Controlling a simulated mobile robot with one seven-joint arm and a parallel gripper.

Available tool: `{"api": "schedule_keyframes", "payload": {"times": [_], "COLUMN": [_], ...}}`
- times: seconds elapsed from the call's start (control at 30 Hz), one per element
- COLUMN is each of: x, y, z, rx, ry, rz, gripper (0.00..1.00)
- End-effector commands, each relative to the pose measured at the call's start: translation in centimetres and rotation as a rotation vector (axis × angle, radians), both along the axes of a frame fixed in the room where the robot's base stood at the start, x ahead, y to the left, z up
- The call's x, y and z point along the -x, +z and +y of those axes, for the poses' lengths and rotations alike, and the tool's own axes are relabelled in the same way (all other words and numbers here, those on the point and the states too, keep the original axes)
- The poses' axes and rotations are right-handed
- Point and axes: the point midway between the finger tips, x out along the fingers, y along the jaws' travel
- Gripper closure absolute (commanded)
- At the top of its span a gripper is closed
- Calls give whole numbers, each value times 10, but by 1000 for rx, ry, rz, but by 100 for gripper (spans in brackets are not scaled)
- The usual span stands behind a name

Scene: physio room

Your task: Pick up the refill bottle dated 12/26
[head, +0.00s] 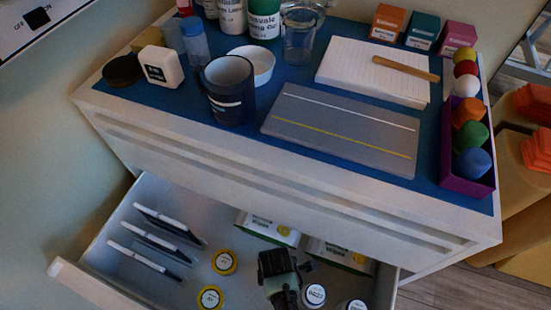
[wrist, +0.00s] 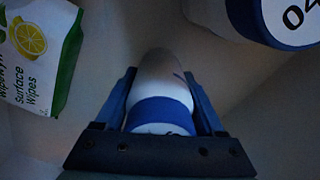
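My gripper (head: 278,266) is down in the open drawer (head: 95,285). In the wrist view, a white bottle with a blue-rimmed cap (wrist: 160,112) stands between my two fingers, cap toward the palm. Both fingers appear to press its sides. Its date cannot be read, and my gripper hides it in the head view. Another blue-capped bottle (head: 314,295) stands just right of my gripper; part of its lid (wrist: 292,18), showing "04", is at the upper right of the wrist view. A further blue-capped bottle (head: 355,305) is cut off at the bottom edge. Two yellow-capped bottles (head: 224,262) (head: 210,298) stand to the left.
Packs of surface wipes (head: 268,228) (head: 340,256) lie along the drawer's back; one (wrist: 38,45) shows at the wrist view's left. Pen-like items on dark holders (head: 150,257) lie at the drawer's left. The cabinet top (head: 330,185) above is crowded, with a mug and a purple ball box.

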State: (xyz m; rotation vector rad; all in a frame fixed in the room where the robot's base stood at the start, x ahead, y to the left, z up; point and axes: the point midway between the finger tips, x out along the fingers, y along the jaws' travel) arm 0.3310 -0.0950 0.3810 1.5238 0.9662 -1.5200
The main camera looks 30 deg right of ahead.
Motion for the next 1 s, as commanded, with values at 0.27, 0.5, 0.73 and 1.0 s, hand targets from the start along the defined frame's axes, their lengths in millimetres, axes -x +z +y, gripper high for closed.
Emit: {"api": "schedule_keyframes", "payload": {"times": [0.27,0.5,0.73,1.0], "x": [0,0,-1,0], "y": [0,1,32,84], "z": [0,0,0,0], "rx": [0,0,1,1], "ry": [0,0,0,0], "rz": [0,-1,-3,-2], "gripper": [95,100,100,100]}}
